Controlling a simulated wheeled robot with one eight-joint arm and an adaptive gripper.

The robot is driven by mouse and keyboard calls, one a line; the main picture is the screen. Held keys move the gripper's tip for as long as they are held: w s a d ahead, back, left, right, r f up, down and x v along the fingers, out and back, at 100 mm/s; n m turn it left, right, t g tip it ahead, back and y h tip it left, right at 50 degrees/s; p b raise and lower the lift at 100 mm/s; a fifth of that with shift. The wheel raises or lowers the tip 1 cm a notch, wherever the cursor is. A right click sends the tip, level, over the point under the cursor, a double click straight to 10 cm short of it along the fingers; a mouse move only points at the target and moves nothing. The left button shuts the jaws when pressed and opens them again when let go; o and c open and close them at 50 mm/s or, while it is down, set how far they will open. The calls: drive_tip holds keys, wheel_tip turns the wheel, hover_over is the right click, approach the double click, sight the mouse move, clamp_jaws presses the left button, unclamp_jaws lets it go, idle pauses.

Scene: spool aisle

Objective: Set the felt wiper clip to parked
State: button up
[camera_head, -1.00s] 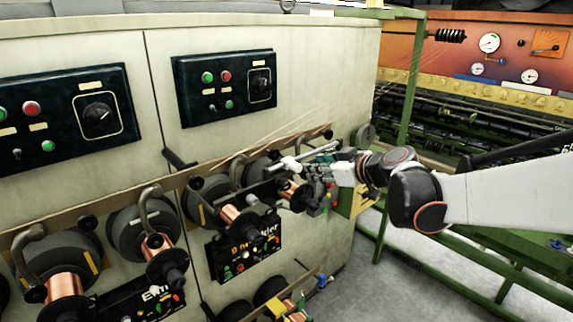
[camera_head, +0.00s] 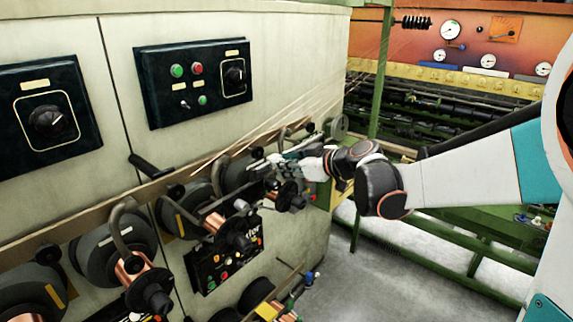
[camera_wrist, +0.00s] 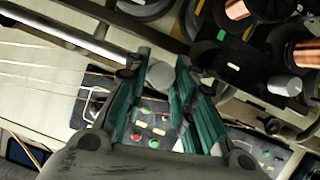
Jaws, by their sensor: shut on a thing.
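My gripper (camera_wrist: 160,90) has teal fingers closed on a pale grey, round-ended piece (camera_wrist: 161,74), which I take to be part of the felt wiper clip. The fingers hide most of it, so its position cannot be told. In the head view my gripper (camera_head: 270,168) is at the far end of the spool row, close to the machine face. The clip is too small and covered to make out there.
Copper spools (camera_head: 140,268) and dark brake wheels line the machine front. Two control panels (camera_head: 195,80) are above, and a small black button panel (camera_head: 225,255) hangs below. Thin wires run past my gripper. Green rails (camera_head: 480,268) stand right; floor (camera_head: 370,262) is open.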

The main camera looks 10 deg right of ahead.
clamp_jaws()
drive_tip(key=w+d+b, duration=0.3)
drive_tip(key=w+d, duration=0.8)
drive_tip(key=d, duration=0.5)
drive_tip(key=shift+w, duration=0.35)
drive_tip(key=shift+d+r, duration=0.1)
drive_tip(key=o, duration=0.6)
unclamp_jaws()
drive_tip(key=shift+w+d, duration=0.1)
drive_tip(key=v, duration=1.2)
